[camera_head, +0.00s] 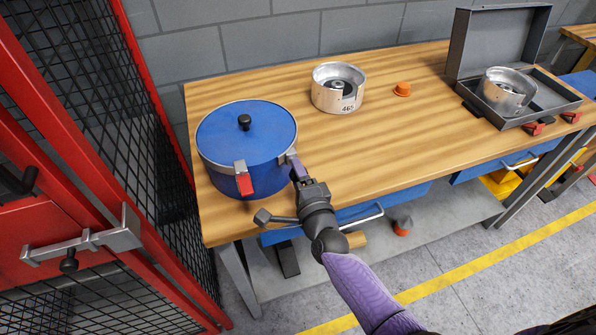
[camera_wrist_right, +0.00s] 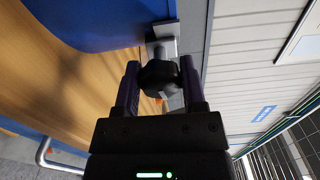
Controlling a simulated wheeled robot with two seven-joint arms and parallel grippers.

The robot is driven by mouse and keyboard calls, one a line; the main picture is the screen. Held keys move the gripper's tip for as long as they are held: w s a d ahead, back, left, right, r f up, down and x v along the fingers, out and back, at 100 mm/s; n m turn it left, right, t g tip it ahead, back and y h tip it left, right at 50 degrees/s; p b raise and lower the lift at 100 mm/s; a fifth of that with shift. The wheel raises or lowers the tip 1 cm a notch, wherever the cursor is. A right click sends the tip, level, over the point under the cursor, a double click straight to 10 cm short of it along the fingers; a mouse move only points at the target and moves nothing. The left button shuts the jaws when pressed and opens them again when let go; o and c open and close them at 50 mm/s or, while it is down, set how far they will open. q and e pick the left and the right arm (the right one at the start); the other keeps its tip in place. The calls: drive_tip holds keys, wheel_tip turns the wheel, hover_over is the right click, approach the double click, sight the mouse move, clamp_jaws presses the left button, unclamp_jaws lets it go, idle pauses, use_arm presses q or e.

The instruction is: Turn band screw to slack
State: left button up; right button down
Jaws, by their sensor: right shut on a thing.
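A blue round drum (camera_head: 246,140) with a lid and black top knob stands at the left end of the wooden bench. A grey bracket (camera_head: 291,157) sits on its right front side, and it also shows in the right wrist view (camera_wrist_right: 165,32). The band screw's black knob (camera_wrist_right: 158,74) is below this bracket in the wrist view. My right gripper (camera_head: 297,171) reaches it from the front, its two fingers on either side of the knob, shut on it. The gripper hides the knob in the head view. My left gripper is not in view.
A red latch (camera_head: 244,181) hangs on the drum's front. A metal housing (camera_head: 339,90) and an orange cap (camera_head: 402,89) stand behind on the bench (camera_head: 390,130). An open grey case (camera_head: 545,110) is at the right. A red mesh cage (camera_head: 150,130) borders the left.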

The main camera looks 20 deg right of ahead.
drive_tip(key=n+p, duration=0.1)
drive_tip(key=n, duration=0.3)
drive_tip(key=shift+n, duration=0.3)
drive_tip(key=n, duration=0.3)
drive_tip(key=shift+f+n+p, duration=0.1)
drive_tip(key=shift+n+p, duration=0.2)
drive_tip(key=n, duration=0.5)
drive_tip(key=shift+p, duration=0.35)
drive_tip(key=shift+f+n, duration=0.1)
drive_tip(key=shift+n, duration=1.1)
drive_tip(key=shift+c, duration=0.7)
unclamp_jaws()
drive_tip(key=shift+s, duration=0.1)
